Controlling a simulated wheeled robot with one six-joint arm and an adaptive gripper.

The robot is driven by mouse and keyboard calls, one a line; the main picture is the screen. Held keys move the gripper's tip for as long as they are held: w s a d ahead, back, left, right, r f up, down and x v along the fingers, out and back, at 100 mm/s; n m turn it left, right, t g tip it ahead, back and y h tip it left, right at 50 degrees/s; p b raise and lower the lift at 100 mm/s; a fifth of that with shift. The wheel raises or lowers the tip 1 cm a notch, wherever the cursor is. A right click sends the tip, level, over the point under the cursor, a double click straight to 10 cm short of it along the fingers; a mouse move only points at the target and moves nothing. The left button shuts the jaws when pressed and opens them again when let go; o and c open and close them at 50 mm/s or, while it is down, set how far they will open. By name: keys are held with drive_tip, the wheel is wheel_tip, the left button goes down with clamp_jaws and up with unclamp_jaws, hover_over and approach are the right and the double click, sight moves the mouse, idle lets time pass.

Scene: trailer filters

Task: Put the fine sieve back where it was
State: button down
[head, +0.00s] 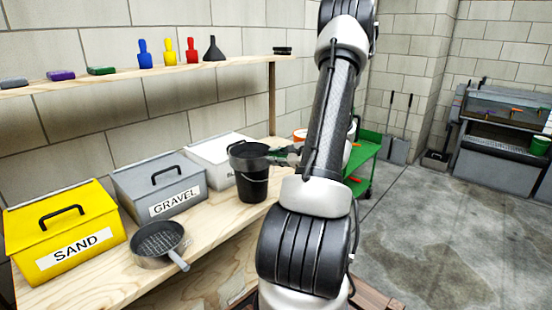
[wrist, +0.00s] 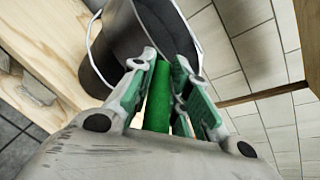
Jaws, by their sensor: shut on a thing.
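My gripper (head: 290,153) is shut on a green handle (wrist: 158,98), seen between the fingers in the wrist view. The handle appears to belong to a dark round sieve (head: 249,151) at the mouth of a black bucket (head: 252,188); its mesh is not clear enough to tell how fine it is. I cannot tell whether it rests on the rim or hangs just above it. The bucket also shows in the wrist view (wrist: 118,55). Another round sieve (head: 158,241) with a grey handle and visible mesh lies on the bench front.
A yellow SAND box (head: 85,232), a grey GRAVEL box (head: 150,182) and a white box (head: 213,152) line the bench (head: 112,287). The shelf (head: 130,73) above holds scoops, a black funnel (head: 213,48) and small blocks. A green cart (head: 366,150) stands behind my arm.

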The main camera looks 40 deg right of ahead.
drive_tip(key=c, duration=1.4)
unclamp_jaws()
drive_tip(key=shift+o, duration=0.2)
